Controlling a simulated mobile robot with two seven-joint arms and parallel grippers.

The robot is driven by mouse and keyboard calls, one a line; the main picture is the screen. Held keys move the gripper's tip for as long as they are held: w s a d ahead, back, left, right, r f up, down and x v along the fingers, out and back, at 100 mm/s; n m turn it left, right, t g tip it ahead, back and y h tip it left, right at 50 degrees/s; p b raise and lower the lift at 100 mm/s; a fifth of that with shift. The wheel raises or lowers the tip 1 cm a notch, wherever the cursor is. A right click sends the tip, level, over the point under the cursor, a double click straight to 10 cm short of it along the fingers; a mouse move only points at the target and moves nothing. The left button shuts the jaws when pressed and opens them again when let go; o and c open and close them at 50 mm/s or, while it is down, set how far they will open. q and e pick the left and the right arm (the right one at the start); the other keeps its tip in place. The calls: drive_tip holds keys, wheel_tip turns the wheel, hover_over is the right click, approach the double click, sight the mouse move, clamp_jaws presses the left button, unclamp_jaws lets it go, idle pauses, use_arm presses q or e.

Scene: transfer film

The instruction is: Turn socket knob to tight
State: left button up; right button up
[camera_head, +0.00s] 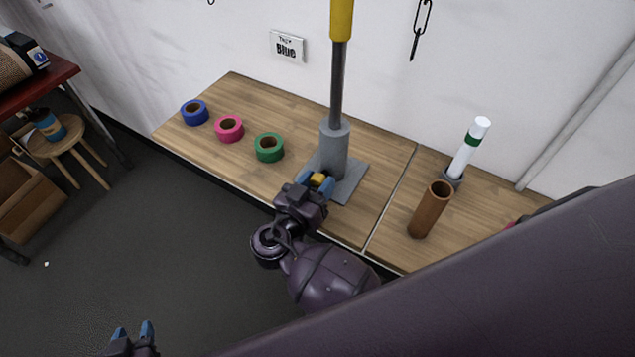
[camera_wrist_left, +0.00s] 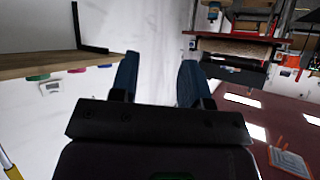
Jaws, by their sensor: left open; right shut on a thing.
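The grey socket (camera_head: 335,145) stands on a square grey base plate (camera_head: 350,187) on the wooden bench. A dark pole with a yellow upper part (camera_head: 341,20) stands upright in it. My left gripper (camera_head: 133,333) is open and empty at the bottom left, away from the bench. Its two blue fingers also show apart in the left wrist view (camera_wrist_left: 158,80).
Blue (camera_head: 195,112), pink (camera_head: 229,129) and green (camera_head: 269,147) tape rolls lie on the bench (camera_head: 240,90) left of the socket. A brown tube (camera_head: 430,210) and a white tube with a green band (camera_head: 468,150) stand at right.

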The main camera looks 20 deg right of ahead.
drive_tip(key=m+b, duration=0.3)
drive_tip(key=b, duration=0.3)
drive_tip(key=shift+f+m, duration=0.15)
drive_tip(key=shift+m, duration=0.15)
drive_tip(key=shift+b, duration=0.4)
use_arm(q)
wheel_tip(320, 180, down, 8)
drive_tip(key=shift+s+f+g, duration=0.2)
drive_tip(key=shift+s+g, duration=0.1)
drive_tip(key=shift+s, duration=0.15)
use_arm(e)
drive_tip(key=shift+r, duration=0.25)
use_arm(q)
drive_tip(key=shift+d, duration=0.1)
use_arm(e)
drive_tip(key=o, duration=0.9)
use_arm(q)
drive_tip(key=shift+f, duration=0.1)
use_arm(e)
drive_tip(key=shift+f, duration=0.1)
use_arm(q)
drive_tip(key=shift+s, duration=0.1)
